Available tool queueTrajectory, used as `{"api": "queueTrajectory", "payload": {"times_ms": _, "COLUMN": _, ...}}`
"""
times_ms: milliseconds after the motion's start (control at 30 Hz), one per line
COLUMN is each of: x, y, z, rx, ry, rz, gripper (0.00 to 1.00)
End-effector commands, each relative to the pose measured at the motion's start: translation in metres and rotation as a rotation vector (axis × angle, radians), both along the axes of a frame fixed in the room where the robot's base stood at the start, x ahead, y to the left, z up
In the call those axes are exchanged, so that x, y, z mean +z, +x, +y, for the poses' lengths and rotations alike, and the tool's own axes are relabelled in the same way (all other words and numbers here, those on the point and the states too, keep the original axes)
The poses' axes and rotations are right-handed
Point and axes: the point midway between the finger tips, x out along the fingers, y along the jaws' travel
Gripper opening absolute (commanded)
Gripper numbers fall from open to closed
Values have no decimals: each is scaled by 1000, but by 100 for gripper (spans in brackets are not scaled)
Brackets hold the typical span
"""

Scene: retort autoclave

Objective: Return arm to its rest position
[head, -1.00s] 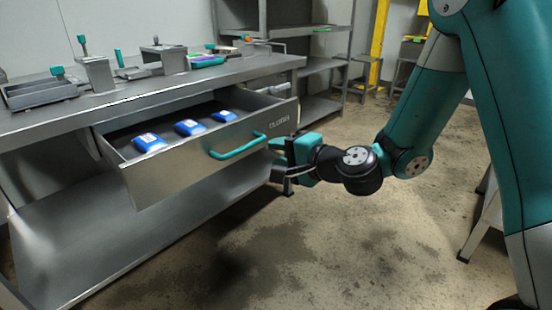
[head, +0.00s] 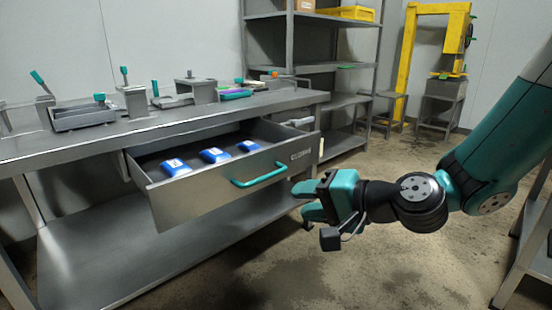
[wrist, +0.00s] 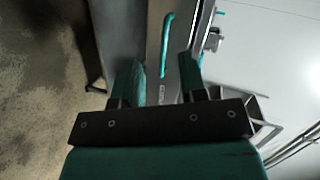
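My gripper (head: 306,202) is in the head view, to the right of the open drawer (head: 190,200) and apart from it. In the wrist view my gripper (wrist: 160,75) has its two fingers spread with nothing between them. The drawer's teal handle (head: 259,175) is free, and the handle also shows in the wrist view (wrist: 166,45) beyond the fingers. My arm stretches in from the right side of the head view.
The drawer stands pulled out under the steel bench (head: 150,125) and holds several blue packs (head: 214,155). Clamps and a grey tray (head: 85,116) stand on the bench. A shelf rack (head: 312,60) and a yellow frame (head: 408,60) stand behind. The floor at centre right is clear.

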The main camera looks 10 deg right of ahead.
Motion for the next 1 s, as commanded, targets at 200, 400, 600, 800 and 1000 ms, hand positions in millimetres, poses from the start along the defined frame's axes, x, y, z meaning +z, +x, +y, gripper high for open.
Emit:
{"api": "queueTrajectory", "payload": {"times_ms": 200, "x": 7, "y": -102, "z": 21, "rx": 509, "ry": -467, "rz": -71, "gripper": 39}}
{"api": "queueTrajectory", "payload": {"times_ms": 400, "x": 8, "y": -166, "z": -7, "rx": 787, "ry": -774, "rz": -56, "gripper": 39}}
{"api": "queueTrajectory", "payload": {"times_ms": 600, "x": 27, "y": -210, "z": -41, "rx": 957, "ry": -971, "rz": -4, "gripper": 39}}
{"api": "queueTrajectory", "payload": {"times_ms": 800, "x": 81, "y": -208, "z": -39, "rx": 952, "ry": -962, "rz": 2, "gripper": 39}}
{"api": "queueTrajectory", "payload": {"times_ms": 1000, "x": 147, "y": -208, "z": -39, "rx": 951, "ry": -960, "rz": 1, "gripper": 39}}
